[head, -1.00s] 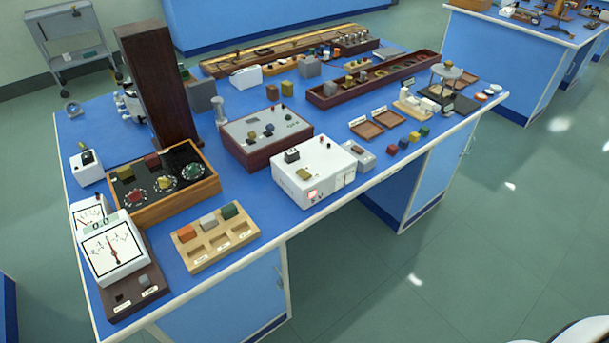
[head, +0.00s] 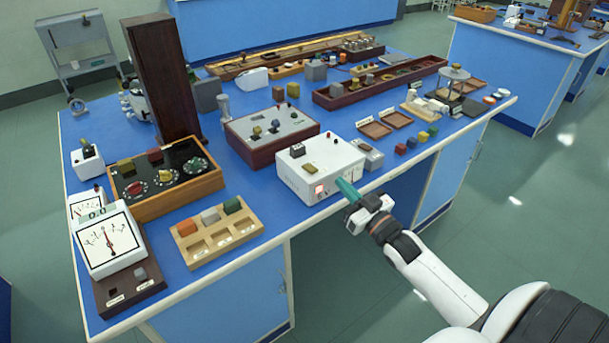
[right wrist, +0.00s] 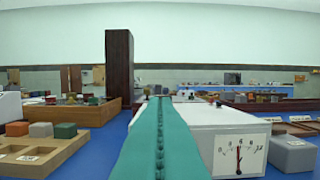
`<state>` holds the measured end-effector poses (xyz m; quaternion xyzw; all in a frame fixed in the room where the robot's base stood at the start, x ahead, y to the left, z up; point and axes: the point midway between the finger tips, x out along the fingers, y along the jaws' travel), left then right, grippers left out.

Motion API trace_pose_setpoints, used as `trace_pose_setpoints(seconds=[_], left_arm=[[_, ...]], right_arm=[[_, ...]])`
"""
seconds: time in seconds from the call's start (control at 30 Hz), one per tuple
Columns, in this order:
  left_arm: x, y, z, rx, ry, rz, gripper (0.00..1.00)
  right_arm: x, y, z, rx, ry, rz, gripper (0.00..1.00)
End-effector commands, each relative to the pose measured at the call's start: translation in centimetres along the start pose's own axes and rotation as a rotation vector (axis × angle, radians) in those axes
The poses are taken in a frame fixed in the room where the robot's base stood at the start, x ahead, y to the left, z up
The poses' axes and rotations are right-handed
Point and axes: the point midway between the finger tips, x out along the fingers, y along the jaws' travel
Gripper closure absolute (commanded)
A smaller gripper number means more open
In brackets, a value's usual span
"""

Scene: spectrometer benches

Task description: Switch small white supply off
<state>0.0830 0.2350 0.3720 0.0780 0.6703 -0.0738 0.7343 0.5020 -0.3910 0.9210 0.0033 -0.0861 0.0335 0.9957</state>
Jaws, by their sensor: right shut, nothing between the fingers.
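The small white supply (head: 311,160) is a white box at the front edge of the blue bench, with knobs on top. A small reddish lit switch (head: 320,190) shows on its front face, left of a pale meter. My right gripper (head: 342,183) has teal fingers, shut and empty, pointing at the supply's front; I cannot tell whether they touch it. In the right wrist view the shut fingers (right wrist: 158,100) cover the left part of the supply's front (right wrist: 203,140), and the switch is hidden there. The meter (right wrist: 240,156) shows to their right. My left gripper is out of view.
A small grey box (head: 369,154) stands close to the supply's right. A dark-red-sided grey unit (head: 247,140) is behind it. A wooden tray with blocks (head: 218,240) and a large meter (head: 108,241) stand to the left. The floor in front of the bench is clear.

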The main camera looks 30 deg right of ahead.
Motion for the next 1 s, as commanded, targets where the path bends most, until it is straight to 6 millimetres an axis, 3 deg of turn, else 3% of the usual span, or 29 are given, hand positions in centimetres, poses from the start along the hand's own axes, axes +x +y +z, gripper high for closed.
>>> trace_pose_setpoints(seconds=[0.1,0.43,0.57,1.0], left_arm=[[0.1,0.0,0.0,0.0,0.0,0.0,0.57],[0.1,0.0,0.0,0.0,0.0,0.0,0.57],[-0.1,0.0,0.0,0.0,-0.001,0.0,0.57],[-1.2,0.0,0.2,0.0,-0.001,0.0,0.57]], right_arm=[[0.2,0.2,1.1,0.001,-0.027,0.012,1.0],[0.3,0.2,1.2,0.001,-0.026,0.012,1.0],[1.2,0.2,1.2,0.001,-0.027,0.011,1.0],[9.4,0.3,1.5,0.002,-0.027,0.01,1.0]])
